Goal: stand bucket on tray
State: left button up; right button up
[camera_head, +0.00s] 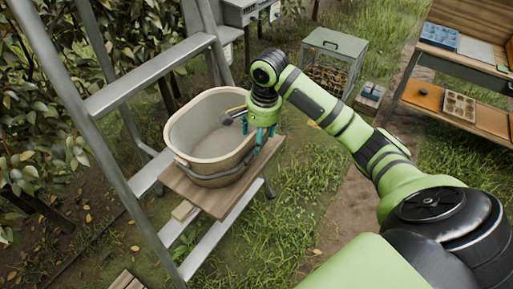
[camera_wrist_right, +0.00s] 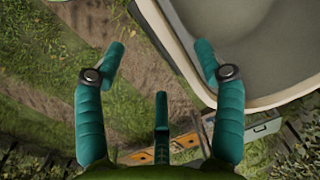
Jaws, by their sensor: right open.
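The bucket (camera_head: 210,167) is a cream oval tub with a grey handle lying along its near side. It stands upright on the brown wooden tray (camera_head: 222,202) fixed at the metal stepladder, and it looks empty inside. My right gripper (camera_head: 259,134) is at the bucket's right rim with its teal fingers pointing down. In the right wrist view the fingers (camera_wrist_right: 160,65) are spread with nothing between them, and the bucket wall (camera_wrist_right: 180,60) is beside the right-hand finger. Whether that finger touches the wall I cannot tell. My left gripper is not in view.
The stepladder (camera_head: 150,75) rises at the left, beside leafy trees. A wire-sided crate (camera_head: 335,62) stands on the ground behind my arm. A wooden workbench (camera_head: 465,50) with trays is at the right. Grass in front right of the tray is clear.

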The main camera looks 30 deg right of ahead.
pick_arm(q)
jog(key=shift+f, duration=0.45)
pick_arm(e)
notch_tip(320, 180, up, 6)
jog(key=shift+s+d+r, duration=0.15)
jog(key=shift+s, duration=0.25)
